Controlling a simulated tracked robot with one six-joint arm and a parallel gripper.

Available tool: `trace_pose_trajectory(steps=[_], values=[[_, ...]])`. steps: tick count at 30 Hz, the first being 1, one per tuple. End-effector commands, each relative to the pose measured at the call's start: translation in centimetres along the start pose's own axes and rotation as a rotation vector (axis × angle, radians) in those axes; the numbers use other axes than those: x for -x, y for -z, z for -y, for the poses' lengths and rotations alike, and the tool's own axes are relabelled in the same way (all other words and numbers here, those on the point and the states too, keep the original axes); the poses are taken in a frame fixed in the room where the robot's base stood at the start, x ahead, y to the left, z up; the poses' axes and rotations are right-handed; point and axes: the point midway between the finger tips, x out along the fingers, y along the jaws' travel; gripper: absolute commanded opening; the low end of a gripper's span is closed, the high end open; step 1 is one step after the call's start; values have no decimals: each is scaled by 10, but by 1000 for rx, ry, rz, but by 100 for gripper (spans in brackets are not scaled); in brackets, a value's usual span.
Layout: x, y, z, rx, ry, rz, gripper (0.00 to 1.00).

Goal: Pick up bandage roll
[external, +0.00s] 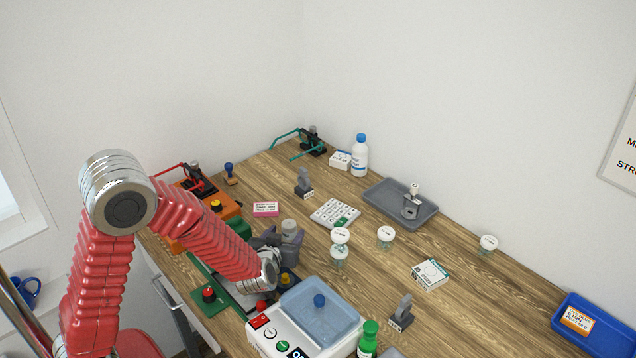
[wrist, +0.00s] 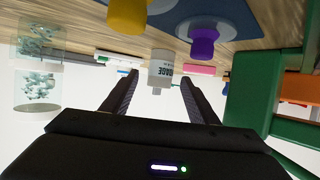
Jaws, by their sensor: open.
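The bandage roll (wrist: 160,70) is a small pale cylinder with dark printed letters, only partly readable. In the wrist view, which looks upside down, it shows between the far ends of my two fingers. My gripper (wrist: 158,82) is open, with a finger to each side of the roll; I see no clear contact. In the external view, a pale grey cylinder that looks like the roll (external: 289,228) stands just at my gripper (external: 283,240). The gripper and my arm hide its lower part there.
Jars with white lids (external: 340,235) stand close to the right of my gripper. A green frame (wrist: 247,95) is close by in the wrist view, with yellow (wrist: 127,15) and purple (wrist: 203,42) knobs. A pink box (external: 265,209) lies behind. Bare wood (external: 465,300) shows at the right.

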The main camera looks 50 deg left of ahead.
Motion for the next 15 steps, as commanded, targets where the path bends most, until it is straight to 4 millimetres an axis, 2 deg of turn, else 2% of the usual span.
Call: trace_pose_trajectory(steps=[3, 12, 15], values=[[-3, -8, 0, -3, 1, 2, 54], [-43, -7, 1, 0, 3, 2, 54], [-50, -7, 0, 0, 1, 1, 54]])
